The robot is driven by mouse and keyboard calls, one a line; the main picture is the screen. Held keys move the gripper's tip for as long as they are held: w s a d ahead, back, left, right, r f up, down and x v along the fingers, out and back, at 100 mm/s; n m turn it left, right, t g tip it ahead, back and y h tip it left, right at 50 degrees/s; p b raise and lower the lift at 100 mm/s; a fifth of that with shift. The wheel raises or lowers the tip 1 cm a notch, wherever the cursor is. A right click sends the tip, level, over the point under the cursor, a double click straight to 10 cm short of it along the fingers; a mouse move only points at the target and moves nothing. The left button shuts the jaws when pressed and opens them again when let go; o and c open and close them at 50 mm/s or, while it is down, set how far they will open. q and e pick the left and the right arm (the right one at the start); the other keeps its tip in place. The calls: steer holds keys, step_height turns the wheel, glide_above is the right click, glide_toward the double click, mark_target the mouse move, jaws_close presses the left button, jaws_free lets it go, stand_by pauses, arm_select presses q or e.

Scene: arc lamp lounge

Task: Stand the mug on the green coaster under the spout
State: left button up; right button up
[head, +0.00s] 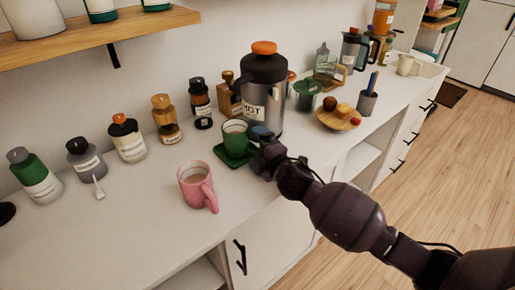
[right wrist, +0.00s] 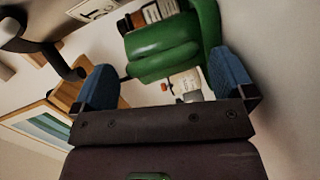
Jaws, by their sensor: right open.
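The green mug (head: 235,136), with a pale inside, stands upright on the green coaster (head: 222,153), just left of the silver drink dispenser (head: 277,99) with its black top and orange cap. I cannot make out the spout clearly. My right gripper (head: 262,133) is open at the mug's right side. In the right wrist view, the open blue fingers (right wrist: 162,62) have the green mug (right wrist: 165,48) just ahead of and between their tips; I cannot tell if they touch it. My left gripper is out of view.
A pink mug (head: 192,183) stands on the counter in front. Several bottles line the wall, including an amber one (head: 165,117). A fruit plate (head: 335,121) and a pen cup (head: 367,101) stand right of the dispenser. The counter's front left is clear.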

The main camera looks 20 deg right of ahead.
steer(key=p+v, duration=0.1)
steer(key=v, duration=0.9)
steer(key=shift+s+p, duration=0.15)
steer(key=shift+p, duration=0.2)
steer(key=shift+s+d+r, duration=0.1)
steer(key=shift+s+d, duration=0.1)
steer(key=shift+s, duration=0.45)
